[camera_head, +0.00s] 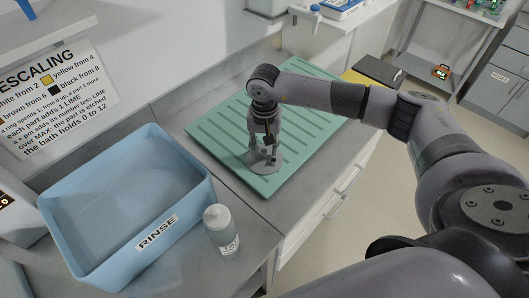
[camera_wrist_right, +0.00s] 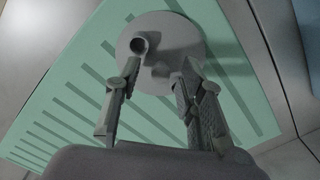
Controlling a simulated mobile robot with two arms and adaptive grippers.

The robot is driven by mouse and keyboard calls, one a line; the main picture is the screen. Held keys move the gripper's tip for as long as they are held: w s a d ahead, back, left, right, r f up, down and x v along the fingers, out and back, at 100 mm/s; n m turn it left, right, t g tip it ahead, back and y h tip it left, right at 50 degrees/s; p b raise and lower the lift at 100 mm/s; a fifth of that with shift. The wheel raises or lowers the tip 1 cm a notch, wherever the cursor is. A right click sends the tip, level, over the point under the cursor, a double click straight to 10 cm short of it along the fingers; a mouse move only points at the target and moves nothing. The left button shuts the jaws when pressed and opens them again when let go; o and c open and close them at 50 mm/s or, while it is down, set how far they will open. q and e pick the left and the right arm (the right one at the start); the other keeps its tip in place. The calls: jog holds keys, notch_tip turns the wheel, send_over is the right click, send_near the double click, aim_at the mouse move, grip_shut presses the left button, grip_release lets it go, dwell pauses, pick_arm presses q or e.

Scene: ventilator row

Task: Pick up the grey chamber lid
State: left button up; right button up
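The grey chamber lid (camera_head: 262,161) is a round grey disc lying flat on the green ribbed mat (camera_head: 222,128). In the right wrist view the lid (camera_wrist_right: 190,37) shows a short round port near its left side and a raised part in the middle. My right gripper (camera_head: 267,147) points down over the lid. In the wrist view my right gripper (camera_wrist_right: 158,72) has its two fingers apart, one on each side of the raised part. I cannot tell whether they touch it. My left gripper is not in view.
A blue RINSE basin (camera_head: 70,237) stands on the counter to the left. A white-capped bottle (camera_head: 221,236) stands beside it, near the front edge. A dark flat object (camera_head: 379,70) lies beyond the mat. Most of the mat is clear.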

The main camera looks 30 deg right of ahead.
jog(key=shift+f, duration=0.45)
grip_shut()
